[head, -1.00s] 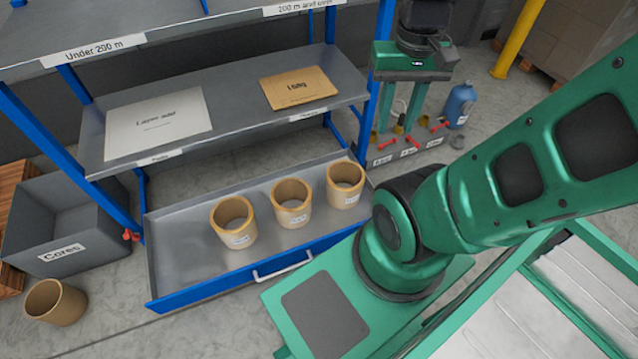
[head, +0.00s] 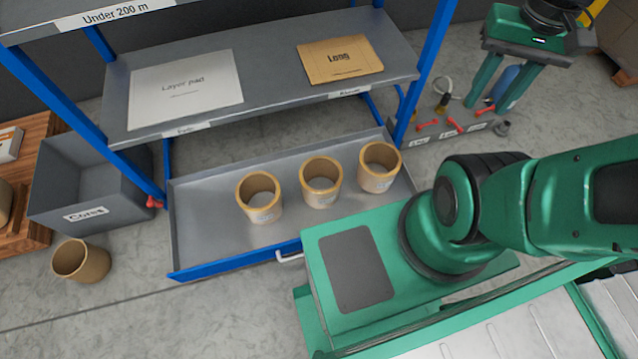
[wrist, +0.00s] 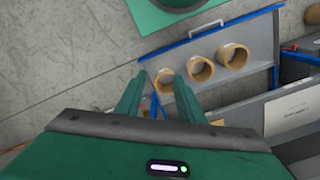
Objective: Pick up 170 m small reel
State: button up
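Three tan hollow cylindrical reels stand upright in a row in the pulled-out grey drawer. In the head view they are the left reel (head: 262,216), the middle reel (head: 321,201) and the right reel (head: 379,185). Each has a small white label, too small to read, so I cannot tell which is 170 m. In the wrist view the reels lie beyond my gripper (wrist: 157,84), whose two green fingers are apart with nothing held between them.
The open drawer (head: 205,247) has a blue front and a pale handle. Above it, a shelf holds a layer pad (head: 185,88) and a brown pad (head: 340,60). A grey cores bin (head: 85,185) stands left, with a loose tan cylinder (head: 82,262) on the floor. My base is front right.

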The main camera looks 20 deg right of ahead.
jog(key=w+d+f+n+h, duration=0.1)
jog(key=w+f+n, duration=0.3)
jog(key=w, duration=0.4)
jog(key=w+d+f+n, duration=0.1)
jog(key=w+f+n, duration=0.35)
jog(key=w, duration=0.45)
jog(key=w+a+f+n, duration=0.35)
jog(key=w+f, duration=0.25)
jog(key=f, duration=0.4)
jog(key=w+a+f+n, duration=0.3)
jog(key=w+f+n, duration=0.3)
jog(key=f, duration=0.4)
jog(key=n+y, duration=0.1)
jog(key=n, duration=1)
send_near(334, 193)
jog(key=shift+w+f, duration=0.35)
jog(key=shift+w, duration=0.45)
notch_tip(334, 193, down, 4)
jog(key=shift+s+f, duration=0.15)
jog(key=shift+f, duration=0.1)
jog(key=shift+s+d+f, duration=0.1)
jog(key=shift+f, duration=1.55)
jog(key=shift+s+d+f, duration=0.1)
jog(key=shift+f, duration=1.55)
grip_shut()
